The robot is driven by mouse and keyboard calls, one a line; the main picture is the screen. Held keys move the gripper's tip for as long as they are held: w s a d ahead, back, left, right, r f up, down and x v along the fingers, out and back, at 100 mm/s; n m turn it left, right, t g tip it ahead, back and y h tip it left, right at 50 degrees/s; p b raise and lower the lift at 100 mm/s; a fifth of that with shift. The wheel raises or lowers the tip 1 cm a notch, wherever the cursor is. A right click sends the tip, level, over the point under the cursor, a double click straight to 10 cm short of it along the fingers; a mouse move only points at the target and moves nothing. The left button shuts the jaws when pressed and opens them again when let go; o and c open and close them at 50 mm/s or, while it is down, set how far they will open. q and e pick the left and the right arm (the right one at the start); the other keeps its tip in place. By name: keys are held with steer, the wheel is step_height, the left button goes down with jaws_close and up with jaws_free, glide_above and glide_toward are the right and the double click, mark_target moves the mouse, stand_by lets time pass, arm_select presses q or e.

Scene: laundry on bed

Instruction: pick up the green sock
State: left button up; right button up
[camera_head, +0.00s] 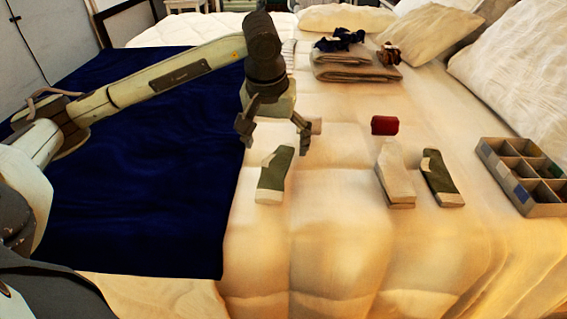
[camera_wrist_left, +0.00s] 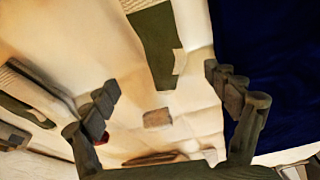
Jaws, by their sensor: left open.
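Two green socks with pale ends lie on the bed. One green sock (camera_head: 273,177) is left of centre in the head view; the other green sock (camera_head: 438,175) is farther right, beside a cream sock (camera_head: 396,172). My left gripper (camera_head: 274,133) is open and empty, fingers pointing down, just beyond the far end of the left green sock. In the left wrist view a green sock (camera_wrist_left: 155,42) lies at the top, between and beyond the spread fingers (camera_wrist_left: 168,100). No contact with it is visible. My right gripper is not in view.
A dark blue blanket (camera_head: 140,190) covers the bed's left side. A small red item (camera_head: 384,125) lies behind the cream sock. A divided box (camera_head: 522,172) stands at the right. Folded cloths (camera_head: 352,70) and pillows (camera_head: 515,75) are at the back. The front of the bed is clear.

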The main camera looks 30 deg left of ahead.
mark_target(275, 166)
arm_select(q)
steer(key=x, duration=0.3)
steer(key=s+x, duration=0.1)
steer(key=x, duration=0.1)
steer(key=shift+w+a+f, duration=0.15)
steer(key=shift+a+f, duration=0.15)
steer(key=shift+f, duration=0.1)
steer(key=shift+w+f, duration=0.15)
steer(key=shift+f, duration=0.25)
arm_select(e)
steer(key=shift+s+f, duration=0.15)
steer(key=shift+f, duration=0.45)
arm_select(q)
steer(key=c, duration=1)
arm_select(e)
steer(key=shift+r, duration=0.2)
arm_select(q)
steer(key=shift+r, duration=0.1)
